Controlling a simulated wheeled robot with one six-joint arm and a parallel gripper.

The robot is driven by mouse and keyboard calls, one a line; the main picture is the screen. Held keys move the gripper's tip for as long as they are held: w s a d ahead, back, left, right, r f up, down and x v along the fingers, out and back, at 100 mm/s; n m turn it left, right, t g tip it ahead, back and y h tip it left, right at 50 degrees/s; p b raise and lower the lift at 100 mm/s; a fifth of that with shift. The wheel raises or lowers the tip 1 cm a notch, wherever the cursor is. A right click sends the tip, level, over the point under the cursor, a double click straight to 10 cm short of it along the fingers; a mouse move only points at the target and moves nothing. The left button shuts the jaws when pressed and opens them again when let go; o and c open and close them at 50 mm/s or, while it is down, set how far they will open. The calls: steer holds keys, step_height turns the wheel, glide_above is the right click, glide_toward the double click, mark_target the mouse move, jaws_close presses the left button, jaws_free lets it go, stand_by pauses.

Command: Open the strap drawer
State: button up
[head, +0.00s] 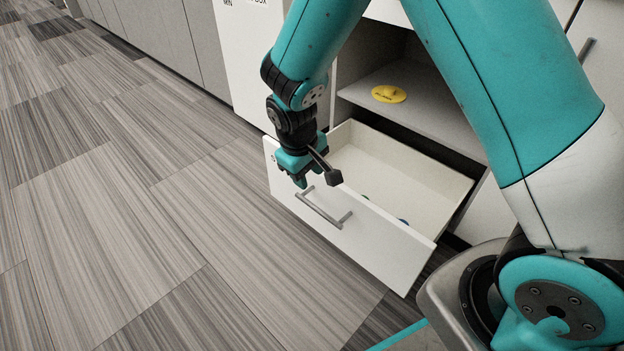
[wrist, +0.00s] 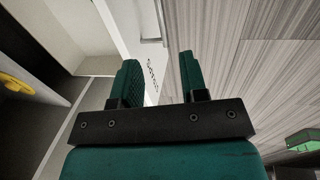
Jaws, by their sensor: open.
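The strap drawer (head: 400,165) is a white drawer low in the cabinet, standing well out with its inside showing. Its grey bar handle (head: 323,212) is on the white front panel. Small blue items show partly inside behind the front panel. My gripper (head: 300,182) is at the drawer's front panel, above and left of the handle, and looks apart from the handle. In the wrist view my gripper (wrist: 161,78) is open with nothing between its fingers, and the drawer front (wrist: 125,25) with dark lettering lies beyond them.
An open shelf (head: 430,100) above the drawer holds a yellow round item (head: 388,94). Grey cabinet doors (head: 165,35) run along the back left. The striped wood-look floor (head: 130,220) left of the drawer is clear.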

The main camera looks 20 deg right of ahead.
steer(key=r, duration=0.2)
steer(key=r+p, duration=0.1)
steer(key=r, duration=0.1)
steer(key=shift+s+a, duration=0.15)
steer(key=shift+a, duration=0.2)
steer(key=s+a+r+n+y+p, duration=0.1)
steer(key=s+a+r+y, duration=0.15)
steer(key=s+r, duration=0.85)
steer(key=s+a+r+n+y+p, duration=0.15)
steer(key=s+r+y, duration=0.25)
steer(key=s+r, duration=0.65)
step_height(320, 180, up, 38)
steer(key=p, duration=3.7)
steer(key=shift+s+a+f+g, duration=0.15)
steer(key=shift+s+a+g, duration=0.1)
steer(key=shift+s+g, duration=0.15)
